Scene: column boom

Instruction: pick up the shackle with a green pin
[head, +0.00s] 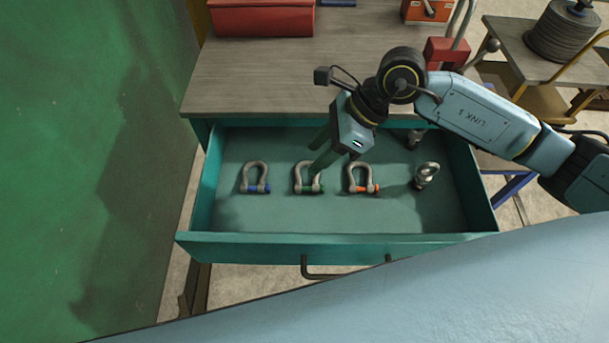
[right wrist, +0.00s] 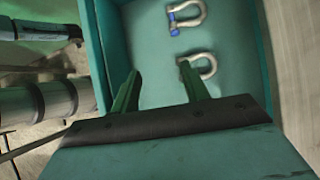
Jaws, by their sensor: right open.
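The shackle with a green pin (head: 298,178) lies in the open teal drawer (head: 330,240), between a blue-pin shackle (head: 246,178) and an orange-pin shackle (head: 351,178). My right gripper (head: 311,160) is open and empty above the green-pin shackle, its fingers slanting down and hiding part of its bow. In the right wrist view, the two green fingers (right wrist: 158,70) are apart with nothing between them. The green-pin shackle (right wrist: 210,66) shows just beyond the right fingertip, and the blue-pin shackle (right wrist: 186,14) is farther up. My left gripper is not in view.
An eye bolt (head: 425,176) stands in the drawer's right part, with another small fitting (head: 414,138) behind it. The drawer's walls surround the shackles. The bench top (head: 270,80) is above the drawer's back, with a red box (head: 262,17) on it.

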